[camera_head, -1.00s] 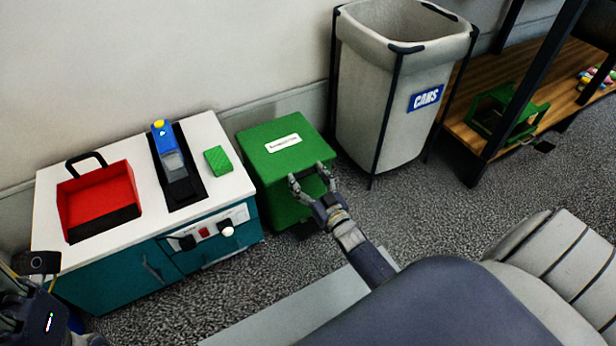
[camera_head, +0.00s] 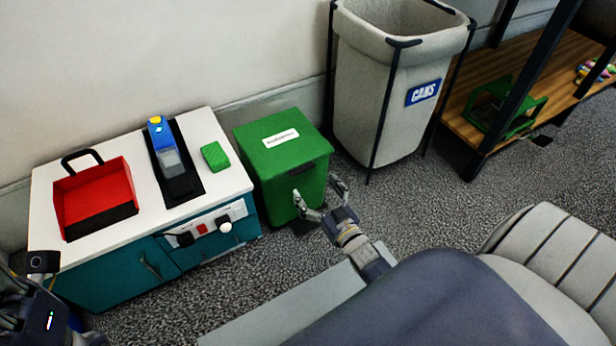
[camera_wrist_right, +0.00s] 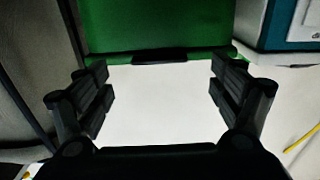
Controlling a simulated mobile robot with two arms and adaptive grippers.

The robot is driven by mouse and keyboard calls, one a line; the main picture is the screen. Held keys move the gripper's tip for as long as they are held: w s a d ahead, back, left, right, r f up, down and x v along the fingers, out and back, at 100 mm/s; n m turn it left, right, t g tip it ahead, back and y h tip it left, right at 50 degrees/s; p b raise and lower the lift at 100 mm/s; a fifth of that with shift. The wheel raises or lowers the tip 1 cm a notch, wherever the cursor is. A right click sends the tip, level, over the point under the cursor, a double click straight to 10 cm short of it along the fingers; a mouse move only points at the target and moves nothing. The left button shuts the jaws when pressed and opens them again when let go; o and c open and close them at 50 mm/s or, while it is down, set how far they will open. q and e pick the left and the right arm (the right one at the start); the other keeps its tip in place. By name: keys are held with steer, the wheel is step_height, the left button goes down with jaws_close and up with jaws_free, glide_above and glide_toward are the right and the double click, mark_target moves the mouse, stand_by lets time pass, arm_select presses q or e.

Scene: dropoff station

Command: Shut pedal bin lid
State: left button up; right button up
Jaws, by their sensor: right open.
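The green pedal bin (camera_head: 283,160) stands on the floor between the teal cabinet and the grey cans bin. Its green lid (camera_head: 292,152) lies flat on top, with a white label, and looks shut. My right gripper (camera_head: 320,198) is open and empty in front of the bin's front face, below the lid's edge. The right wrist view shows the green bin (camera_wrist_right: 160,30) beyond the open fingers (camera_wrist_right: 162,88), with nothing between them. Part of my left gripper (camera_head: 50,310) shows at the lower left edge; its fingers are not clear.
The white-topped teal cabinet (camera_head: 225,180) on the left holds a red dustpan-like tray (camera_head: 95,195), a blue-topped dispenser (camera_head: 165,150) and a green sponge (camera_head: 215,156). The grey cans bin (camera_head: 385,100) stands behind right, near a wooden shelf (camera_head: 470,125). Grey carpet is free at right.

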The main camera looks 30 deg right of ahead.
steer(key=s, duration=0.6)
steer(key=shift+a, duration=0.2)
steer(key=shift+w, duration=0.1)
